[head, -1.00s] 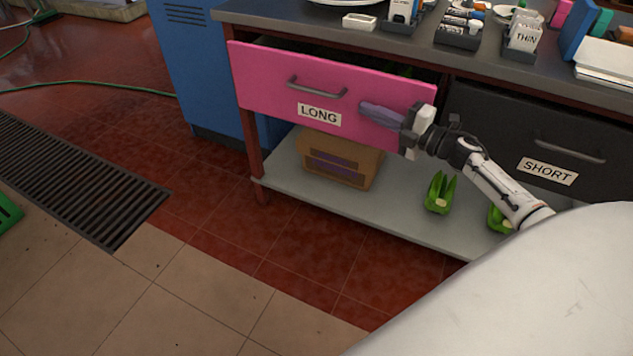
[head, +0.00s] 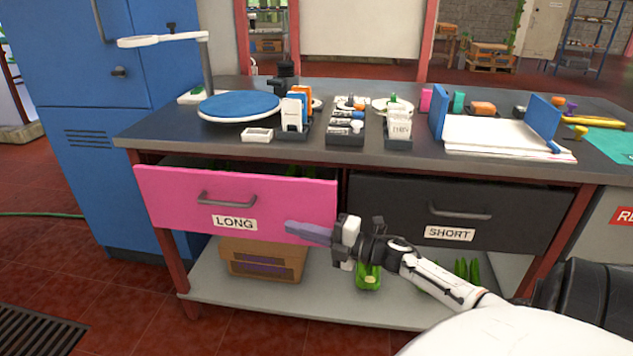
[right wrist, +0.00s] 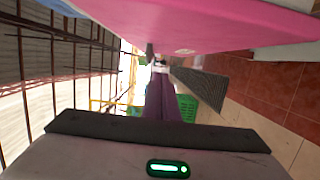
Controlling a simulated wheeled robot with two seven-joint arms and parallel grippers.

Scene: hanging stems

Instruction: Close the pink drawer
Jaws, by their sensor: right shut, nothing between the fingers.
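The pink drawer (head: 165,200), labelled LONG and with a grey bar handle, sits under the left part of the workbench. It stands partly open: a dark gap with some green inside shows above its front. The front also fills the top of the right wrist view (right wrist: 215,25). My right gripper (head: 300,230) is shut and empty, its purple fingers pointing left along the lower right of the drawer front, right of the label. The fingers show in the right wrist view (right wrist: 158,95) beneath the pink panel. I cannot tell whether they touch it. My left gripper is out of view.
A dark drawer (head: 385,205) labelled SHORT is to the right. The bench top (head: 215,137) holds a blue round pad, holders and papers. A blue cabinet (head: 110,180) stands left.

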